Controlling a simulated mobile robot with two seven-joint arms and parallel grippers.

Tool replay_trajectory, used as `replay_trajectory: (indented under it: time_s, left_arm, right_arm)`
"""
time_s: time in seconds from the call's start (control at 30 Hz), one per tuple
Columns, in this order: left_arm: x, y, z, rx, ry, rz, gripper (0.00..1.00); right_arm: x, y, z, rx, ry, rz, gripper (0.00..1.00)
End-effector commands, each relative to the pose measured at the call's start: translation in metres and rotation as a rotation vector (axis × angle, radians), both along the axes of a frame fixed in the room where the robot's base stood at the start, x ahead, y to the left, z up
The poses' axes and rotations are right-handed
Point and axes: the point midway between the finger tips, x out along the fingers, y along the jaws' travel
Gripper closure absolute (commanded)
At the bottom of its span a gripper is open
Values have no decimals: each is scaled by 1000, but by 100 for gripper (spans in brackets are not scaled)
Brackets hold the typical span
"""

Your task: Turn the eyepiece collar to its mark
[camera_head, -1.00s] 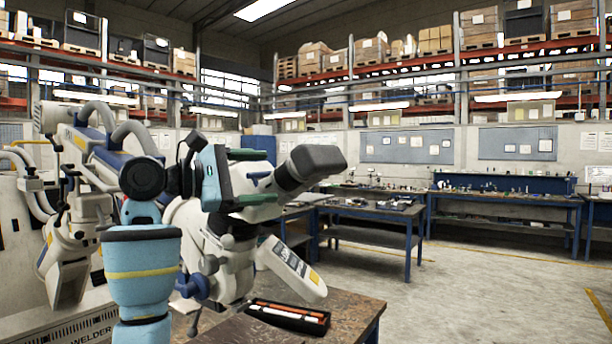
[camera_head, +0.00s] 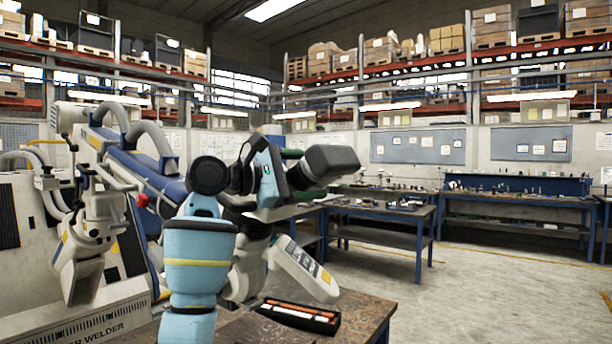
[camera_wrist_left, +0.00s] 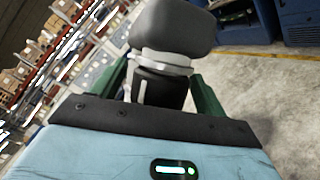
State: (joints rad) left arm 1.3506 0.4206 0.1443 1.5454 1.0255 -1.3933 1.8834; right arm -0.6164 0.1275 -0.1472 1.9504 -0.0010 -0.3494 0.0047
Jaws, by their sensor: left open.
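The microscope (camera_head: 303,270) stands at the bench's left part, its dark grey eyepiece (camera_head: 334,160) pointing up and right. In the left wrist view the eyepiece (camera_wrist_left: 172,27) is straight ahead, with a pale ring below it. The black collar (camera_wrist_left: 168,88) beneath carries a short white line (camera_wrist_left: 142,92). My left gripper (camera_head: 300,180) is open. In the left wrist view its green fingers (camera_wrist_left: 162,90) stand on either side of the collar; I cannot tell whether either touches. My left arm hides much of the microscope body. My right gripper is out of view.
A black tray (camera_head: 297,318) with orange and white sticks lies on the bench (camera_head: 362,315) near its front edge. A white machine marked "WELDER" (camera_head: 100,325) stands at the left. Floor at the right is clear; blue workbenches (camera_head: 515,205) stand behind.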

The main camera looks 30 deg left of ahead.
Motion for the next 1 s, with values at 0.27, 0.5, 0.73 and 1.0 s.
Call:
replay_trajectory:
  time_s: [0.27, 0.5, 0.73, 1.0]
  left_arm:
    - [0, 0, 0, 0, 0, 0, 49]
    - [0, 0, 0, 0, -1, 1, 70]
    - [0, 0, 0, -5, -34, 23, 70]
    - [0, 0, -1, -24, -171, 107, 70]
  right_arm:
    - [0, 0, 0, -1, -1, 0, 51]
    - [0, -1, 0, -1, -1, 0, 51]
    - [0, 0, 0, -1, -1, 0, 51]
    - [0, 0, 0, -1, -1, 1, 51]
